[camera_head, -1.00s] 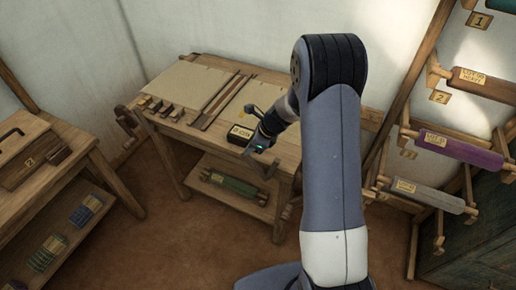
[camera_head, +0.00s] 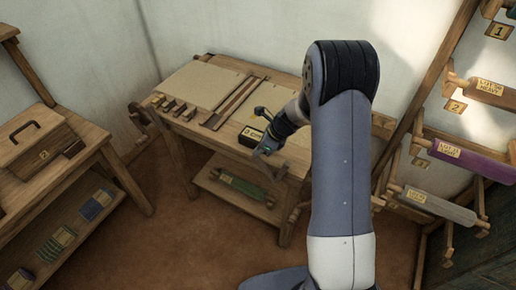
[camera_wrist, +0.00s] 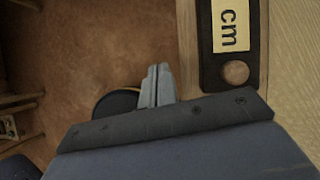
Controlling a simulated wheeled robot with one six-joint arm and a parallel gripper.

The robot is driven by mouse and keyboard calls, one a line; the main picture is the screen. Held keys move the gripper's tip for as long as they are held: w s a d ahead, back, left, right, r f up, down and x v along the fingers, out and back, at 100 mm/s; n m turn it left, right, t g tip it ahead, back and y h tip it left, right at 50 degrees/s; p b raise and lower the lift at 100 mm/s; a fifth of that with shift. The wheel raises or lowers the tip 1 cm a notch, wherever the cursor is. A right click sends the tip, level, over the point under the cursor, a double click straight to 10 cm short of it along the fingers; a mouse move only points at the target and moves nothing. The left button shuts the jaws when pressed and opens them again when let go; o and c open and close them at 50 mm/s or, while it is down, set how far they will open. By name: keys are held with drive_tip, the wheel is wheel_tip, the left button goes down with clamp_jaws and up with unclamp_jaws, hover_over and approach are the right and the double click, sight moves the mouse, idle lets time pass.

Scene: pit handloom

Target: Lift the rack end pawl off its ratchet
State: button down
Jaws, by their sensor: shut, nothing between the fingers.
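My gripper (camera_head: 262,158) is shut and empty at the front edge of the wooden table, beside a black block with a yellow label. In the wrist view its closed fingertips (camera_wrist: 158,72) point over the brown floor, left of the table edge. A wooden rack (camera_head: 398,165) stands at the right, apart from my gripper. It carries a brown roller (camera_head: 490,92), a purple roller (camera_head: 468,158) and a grey roller (camera_head: 437,206). I cannot make out a pawl or ratchet on it; my arm covers part of the space beside it.
The black block (camera_wrist: 215,74) shows "cm" in the wrist view. A green roll (camera_head: 243,187) lies on its lower shelf. A bench (camera_head: 62,172) with a handled box stands left. Floor (camera_head: 180,235) between is clear.

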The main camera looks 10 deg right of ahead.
wheel_tip(320, 180, up, 13)
drive_tip(key=w+d, duration=0.1)
drive_tip(key=shift+w+d+f, duration=0.15)
drive_tip(key=shift+d, duration=0.25)
drive_tip(key=f, duration=0.4)
drive_tip(key=s+a+f, duration=0.1)
drive_tip(key=f, duration=0.7)
drive_tip(key=shift+s+a+f, duration=0.15)
drive_tip(key=shift+a+f, duration=0.05)
drive_tip(key=shift+f, duration=0.05)
drive_tip(key=shift+a+f+b, duration=0.3)
drive_tip(key=shift+a+b, duration=0.05)
drive_tip(key=shift+b, duration=0.1)
